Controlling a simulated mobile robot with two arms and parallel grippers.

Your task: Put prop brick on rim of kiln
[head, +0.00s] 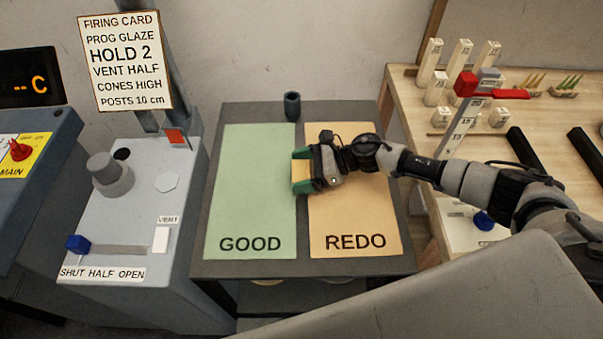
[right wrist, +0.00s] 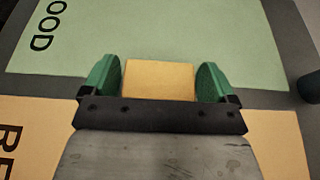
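My right gripper (head: 303,171) reaches in from the right over the table, above the border between the green GOOD sheet and the orange REDO sheet. Its green fingers are shut on a plain tan block, which looks like the prop brick (head: 300,171). In the right wrist view, the brick (right wrist: 158,79) fills the space between the two green fingers (right wrist: 160,80). How high it is above the sheets is hard to tell. I cannot make out the kiln's rim in these views. My left gripper is not in view.
The GOOD sheet (head: 252,190) and REDO sheet (head: 350,215) lie on a dark table (head: 210,268); a small dark cup (head: 292,106) stands behind. A grey vent console (head: 120,215) is left. A wooden bench (head: 560,125) with white posts (head: 460,58) is right.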

